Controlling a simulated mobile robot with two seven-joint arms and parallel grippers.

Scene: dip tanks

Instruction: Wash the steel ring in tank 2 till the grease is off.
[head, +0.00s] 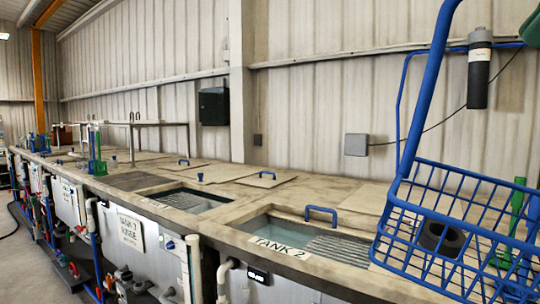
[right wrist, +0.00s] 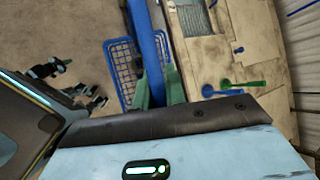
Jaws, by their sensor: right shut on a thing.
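A dark ring (head: 442,238), blackish over its surface, lies in a blue wire basket (head: 425,283) at the right of the head view. The basket's tall blue handle rises to the top edge. My right gripper (head: 533,27) shows only in part at the top right. In the right wrist view its green fingers (right wrist: 157,92) are shut on the blue handle, with the basket (right wrist: 122,60) beyond. The basket looks held up in front of the bench, right of tank 2. Tank 2 (head: 262,222) is open, with liquid and a ribbed grid inside. My left gripper is out of view.
A label reading TANK 2 (head: 280,246) and a small display (head: 258,276) mark the tank's front. Another open tank (head: 190,200) lies to its left. A flat lid with a blue handle (head: 321,212) lies behind tank 2. A green upright (head: 517,205) stands behind the basket.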

